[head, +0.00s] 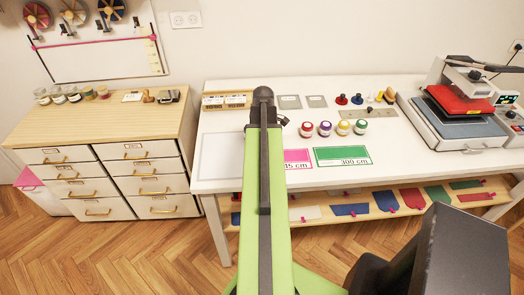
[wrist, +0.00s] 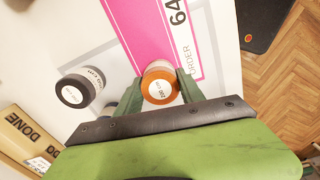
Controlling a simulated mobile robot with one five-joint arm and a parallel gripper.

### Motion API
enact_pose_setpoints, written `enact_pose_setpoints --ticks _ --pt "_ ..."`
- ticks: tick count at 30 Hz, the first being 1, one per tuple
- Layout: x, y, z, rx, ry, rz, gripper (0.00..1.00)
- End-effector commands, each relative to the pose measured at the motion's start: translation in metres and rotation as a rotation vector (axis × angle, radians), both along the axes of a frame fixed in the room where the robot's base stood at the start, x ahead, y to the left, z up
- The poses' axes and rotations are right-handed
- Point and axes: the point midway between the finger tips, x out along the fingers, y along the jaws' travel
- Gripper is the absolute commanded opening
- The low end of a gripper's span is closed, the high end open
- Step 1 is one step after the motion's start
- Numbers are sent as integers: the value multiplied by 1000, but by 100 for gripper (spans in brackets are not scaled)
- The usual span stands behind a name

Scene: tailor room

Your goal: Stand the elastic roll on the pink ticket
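My gripper (wrist: 159,84) has its two green fingers on either side of a roll with an orange rim and white label (wrist: 161,88), and appears shut on it. The label's small print is hard to read. In the wrist view the roll overlaps the pink ticket (wrist: 140,18), near its edge; I cannot tell whether it touches the ticket. In the head view my green arm reaches over the white table and hides the roll. Part of the pink ticket (head: 297,156) shows just right of the arm, left of a green ticket (head: 343,163).
In the wrist view a dark roll (wrist: 75,91) stands left of my gripper. In the head view several colored rolls (head: 325,129) stand behind the tickets on the table (head: 400,168). A heat press (head: 462,120) is at the right, a drawer cabinet (head: 105,110) at the left.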

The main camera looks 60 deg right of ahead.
Motion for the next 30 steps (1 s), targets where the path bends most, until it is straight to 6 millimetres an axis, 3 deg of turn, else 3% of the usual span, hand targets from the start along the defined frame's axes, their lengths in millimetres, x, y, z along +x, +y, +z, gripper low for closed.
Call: enact_pose_setpoints --ticks 1,5,17,23,30 --pt "0 0 0 0 0 0 50" --pt "0 0 0 0 0 0 67" --pt "0 0 6 0 0 1 67" --pt "1 0 34 0 0 1 67" --pt "1 0 88 0 0 2 67"
